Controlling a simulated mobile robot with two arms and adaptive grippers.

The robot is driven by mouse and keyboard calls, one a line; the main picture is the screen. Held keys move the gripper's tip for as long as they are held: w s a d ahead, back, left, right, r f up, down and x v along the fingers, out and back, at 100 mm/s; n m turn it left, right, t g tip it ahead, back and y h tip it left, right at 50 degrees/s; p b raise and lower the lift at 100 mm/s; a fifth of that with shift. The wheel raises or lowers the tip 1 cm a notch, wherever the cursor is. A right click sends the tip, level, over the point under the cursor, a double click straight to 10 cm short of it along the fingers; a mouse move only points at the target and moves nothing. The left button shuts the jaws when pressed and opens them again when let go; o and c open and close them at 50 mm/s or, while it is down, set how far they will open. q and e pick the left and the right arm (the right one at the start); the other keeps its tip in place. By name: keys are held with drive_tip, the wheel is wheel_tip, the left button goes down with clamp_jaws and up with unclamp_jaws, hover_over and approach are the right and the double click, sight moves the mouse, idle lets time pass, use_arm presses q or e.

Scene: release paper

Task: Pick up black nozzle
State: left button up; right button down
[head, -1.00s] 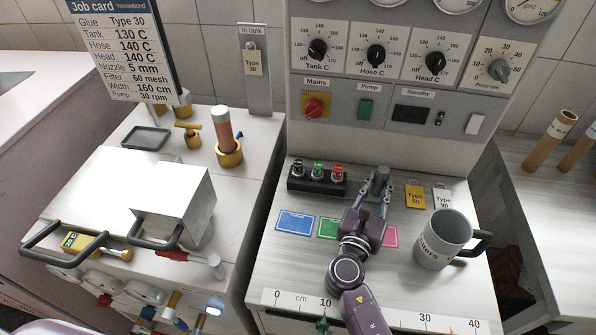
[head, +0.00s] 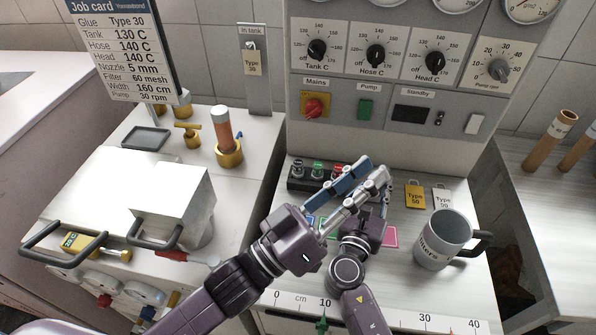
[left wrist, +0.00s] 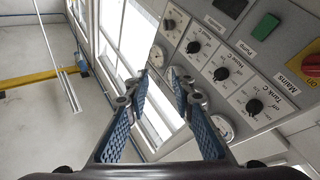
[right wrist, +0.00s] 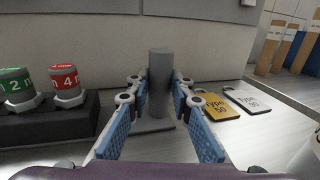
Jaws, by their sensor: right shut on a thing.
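The black nozzle (head: 298,166) stands at the left end of a dark rack (head: 297,184) in the head view. Beside it are a green nozzle (head: 318,170) and a red nozzle (head: 337,169). My left gripper (head: 374,170) is open and empty, right of the rack and in front of its right part. In the left wrist view, its fingers (left wrist: 159,78) are apart and point toward the control panel. My right gripper (right wrist: 159,82) is shut on an upright grey post (right wrist: 160,62) with a flat base. The left gripper hides that post in the head view.
Green and red nozzles in the rack (right wrist: 50,122) show left of the post in the right wrist view. A yellow tag (head: 414,195), a white tag (head: 441,199) and a grey mug (head: 440,245) are to the right. Coloured cards lie partly hidden under my arms.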

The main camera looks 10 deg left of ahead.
use_arm(q)
drive_tip(key=w+a+f+n+t+y, duration=0.1)
drive_tip(key=w+a+f+n+y, duration=0.1)
drive_tip(key=w+a+f+y, duration=0.6)
drive_tip(key=g+y, duration=0.2)
drive_tip(key=y, duration=0.3)
approach(296, 167)
drive_tip(key=x, duration=1.1)
drive_tip(key=shift+w+f, duration=0.1)
drive_tip(key=shift+w, duration=0.15)
clamp_jaws()
